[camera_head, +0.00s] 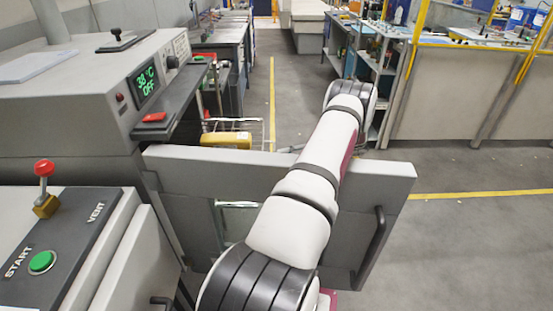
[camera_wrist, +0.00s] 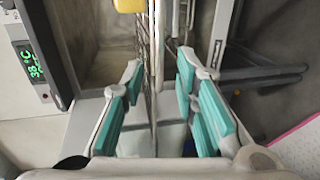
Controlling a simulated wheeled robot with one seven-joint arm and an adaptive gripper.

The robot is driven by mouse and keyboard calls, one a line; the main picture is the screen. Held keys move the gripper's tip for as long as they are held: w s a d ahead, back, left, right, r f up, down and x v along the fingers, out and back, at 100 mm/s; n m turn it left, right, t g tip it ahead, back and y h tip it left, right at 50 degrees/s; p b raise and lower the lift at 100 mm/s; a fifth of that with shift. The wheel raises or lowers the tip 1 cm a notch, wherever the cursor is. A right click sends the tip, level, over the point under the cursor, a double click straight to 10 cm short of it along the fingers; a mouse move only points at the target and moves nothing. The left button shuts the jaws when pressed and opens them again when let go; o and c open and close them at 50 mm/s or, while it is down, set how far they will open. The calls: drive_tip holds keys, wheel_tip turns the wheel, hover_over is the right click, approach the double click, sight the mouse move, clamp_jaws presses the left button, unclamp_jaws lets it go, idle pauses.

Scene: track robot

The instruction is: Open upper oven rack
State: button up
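The oven (camera_head: 75,100) stands at the left with a display reading 38 °C OFF. Its grey door (camera_head: 380,180) is swung open. The upper rack (camera_head: 235,124), a wire rack, sticks out from the oven beyond the door, with a yellow thing (camera_head: 226,140) at it. In the wrist view the rack's thin metal bars (camera_wrist: 157,45) run between the teal-padded fingers of my gripper (camera_wrist: 160,75). The fingers are apart, one on each side of the bars. I cannot tell whether either touches them. In the head view the door and my arm hide most of my gripper.
The oven chamber (camera_wrist: 105,60) shows open at the left in the wrist view. A control panel (camera_head: 55,245) with a green button and red-knobbed lever is near at the left. Benches line both sides. Grey floor (camera_head: 480,240) right of the door is clear.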

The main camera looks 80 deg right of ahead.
drive_tip(key=shift+v, duration=1.6)
